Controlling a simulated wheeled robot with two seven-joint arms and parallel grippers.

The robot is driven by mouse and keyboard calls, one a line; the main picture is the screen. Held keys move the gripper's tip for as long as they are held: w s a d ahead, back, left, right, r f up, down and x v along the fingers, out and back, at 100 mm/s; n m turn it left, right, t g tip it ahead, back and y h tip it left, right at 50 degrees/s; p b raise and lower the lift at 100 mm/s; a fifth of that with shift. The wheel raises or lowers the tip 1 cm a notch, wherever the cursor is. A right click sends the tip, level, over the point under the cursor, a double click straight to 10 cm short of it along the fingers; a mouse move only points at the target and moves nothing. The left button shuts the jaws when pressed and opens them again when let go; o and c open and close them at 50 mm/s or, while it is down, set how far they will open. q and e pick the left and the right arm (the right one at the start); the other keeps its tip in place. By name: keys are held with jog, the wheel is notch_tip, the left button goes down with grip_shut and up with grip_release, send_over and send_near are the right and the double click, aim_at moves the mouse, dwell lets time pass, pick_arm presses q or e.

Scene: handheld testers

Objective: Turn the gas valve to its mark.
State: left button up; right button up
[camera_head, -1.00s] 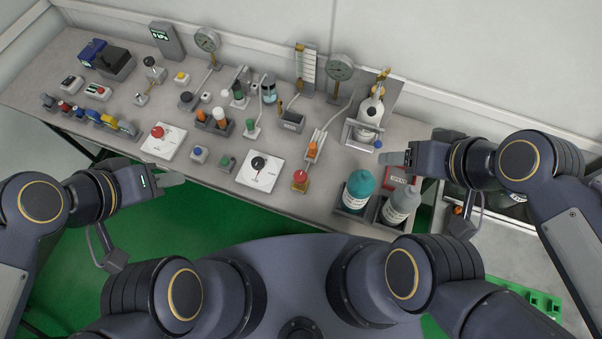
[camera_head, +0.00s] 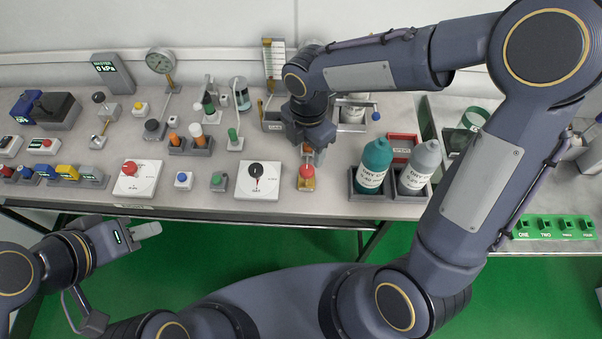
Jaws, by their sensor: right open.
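A brass-coloured valve with a round red knob (camera_head: 306,171) stands at the front edge of the bench. An orange part (camera_head: 308,152) sits just behind the knob, partly hidden by my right gripper. I take this to be the gas valve; its mark is not readable. My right gripper (camera_head: 311,148) is open and points down from above, just behind the red knob. Its fingers are mostly hidden by its own body, so contact cannot be told. My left gripper (camera_head: 147,230) is empty in front of the bench, over the green floor; its finger gap is not clear.
A white plate with a black dial (camera_head: 257,181) lies left of the valve. Dark trays with a teal bottle (camera_head: 374,165) and a grey bottle (camera_head: 420,168) stand to the right. A gauge (camera_head: 160,60) and small fittings stand behind.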

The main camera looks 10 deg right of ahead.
aim_at(307, 169)
notch_tip(307, 169, down, 8)
jog(key=shift+r, duration=0.15)
dwell(0.3)
jog(key=c, duration=1)
jog(key=shift+b, duration=0.3)
